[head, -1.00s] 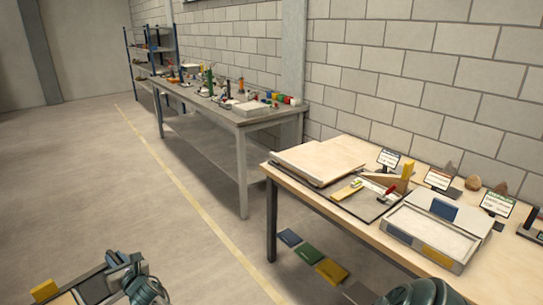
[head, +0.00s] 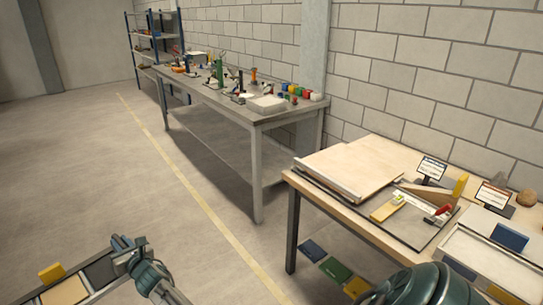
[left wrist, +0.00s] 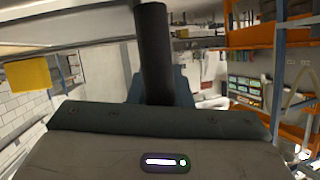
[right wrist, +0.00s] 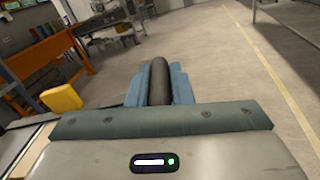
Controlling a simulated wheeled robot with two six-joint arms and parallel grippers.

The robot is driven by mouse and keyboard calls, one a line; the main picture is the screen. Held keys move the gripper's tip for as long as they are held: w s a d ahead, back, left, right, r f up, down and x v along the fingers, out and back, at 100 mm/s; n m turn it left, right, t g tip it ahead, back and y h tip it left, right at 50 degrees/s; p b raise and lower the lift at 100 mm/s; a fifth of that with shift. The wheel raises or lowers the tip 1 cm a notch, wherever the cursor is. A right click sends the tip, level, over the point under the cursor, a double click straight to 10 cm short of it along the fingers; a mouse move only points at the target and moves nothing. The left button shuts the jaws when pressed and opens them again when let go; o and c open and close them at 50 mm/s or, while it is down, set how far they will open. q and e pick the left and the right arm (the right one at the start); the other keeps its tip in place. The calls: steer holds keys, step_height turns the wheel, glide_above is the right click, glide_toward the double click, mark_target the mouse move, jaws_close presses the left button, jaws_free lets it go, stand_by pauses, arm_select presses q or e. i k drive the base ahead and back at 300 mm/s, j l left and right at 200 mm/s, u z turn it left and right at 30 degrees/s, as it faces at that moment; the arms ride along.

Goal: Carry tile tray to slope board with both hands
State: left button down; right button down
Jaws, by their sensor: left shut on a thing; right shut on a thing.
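The tile tray (head: 77,268) is in the lower left of the head view, cut off by the frame edge, with a cream tile (head: 64,291), a dark tile (head: 101,270) and a yellow block (head: 51,272). My right gripper (head: 127,252) is shut on its right end; the right wrist view shows a dark round handle (right wrist: 158,80) between the fingers. In the left wrist view my left gripper (left wrist: 158,88) is shut on a dark round handle (left wrist: 153,50). A pale wooden board, probably the slope board (head: 352,166), lies on the right-hand table, away from the tray.
The wooden table (head: 365,226) also holds a dark panel with a yellow piece (head: 388,208), sign cards (head: 431,169) and a pale shallow box (head: 485,262). Coloured mats (head: 335,271) lie on the floor by it. A grey workbench (head: 258,120) stands behind. The floor at left is clear.

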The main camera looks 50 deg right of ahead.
mark_target(346, 168)
steer(key=i+l, duration=0.1)
steer(key=i, duration=0.3)
steer(key=i+l, duration=0.15)
steer(key=i, duration=1.9)
steer(key=i+z, duration=0.1)
steer(key=z, duration=0.2)
steer(key=i+z, duration=0.1)
steer(key=z, duration=2.85)
steer(key=i+z, duration=0.2)
steer(key=i, duration=0.15)
